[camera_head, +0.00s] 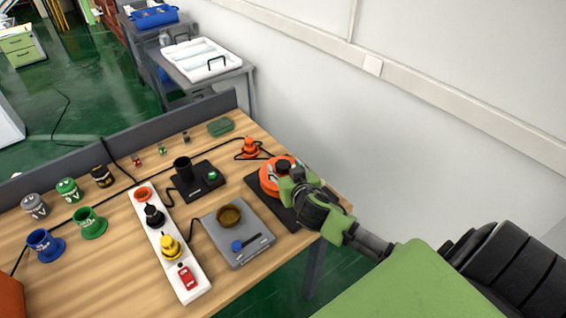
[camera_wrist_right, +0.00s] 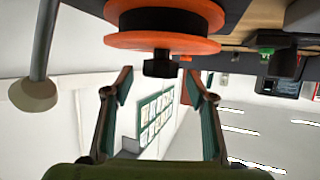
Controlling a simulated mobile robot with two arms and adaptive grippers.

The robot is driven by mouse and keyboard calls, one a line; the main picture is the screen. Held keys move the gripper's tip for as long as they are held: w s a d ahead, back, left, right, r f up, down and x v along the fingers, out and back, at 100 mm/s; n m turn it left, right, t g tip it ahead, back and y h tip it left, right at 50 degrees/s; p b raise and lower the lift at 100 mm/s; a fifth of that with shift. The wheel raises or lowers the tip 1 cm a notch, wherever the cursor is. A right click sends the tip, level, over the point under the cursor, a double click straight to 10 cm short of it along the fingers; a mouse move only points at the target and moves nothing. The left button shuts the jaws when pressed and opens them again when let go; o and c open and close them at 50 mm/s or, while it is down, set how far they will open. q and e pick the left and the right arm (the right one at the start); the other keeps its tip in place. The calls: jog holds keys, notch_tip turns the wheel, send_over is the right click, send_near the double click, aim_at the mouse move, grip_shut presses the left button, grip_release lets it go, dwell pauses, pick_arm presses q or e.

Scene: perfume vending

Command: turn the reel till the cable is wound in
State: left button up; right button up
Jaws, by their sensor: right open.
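The orange reel (camera_head: 269,176) stands on a dark base plate (camera_head: 256,186) at the right end of the table. It also shows at the top of the right wrist view (camera_wrist_right: 160,40), with two orange flanges, a dark drum and a black knob (camera_wrist_right: 162,66). My right gripper (camera_head: 290,178) is at the reel, partly covering it. In the right wrist view its fingers (camera_wrist_right: 158,84) are apart, either side of the knob's line, with nothing held. An orange plug-like piece (camera_head: 250,148) with black cable lies behind the reel. My left gripper is out of view.
A grey device with a brown bowl (camera_head: 228,215) is left of the reel. A white strip (camera_head: 158,240) with coloured knobs and a black device (camera_head: 196,181) are further left. Several coloured cups stand at the far left. The wall is close on the right.

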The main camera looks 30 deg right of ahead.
aim_at(284, 166)
jog(key=shift+x, duration=1.45)
grip_shut()
jog(key=shift+d+f, duration=0.1)
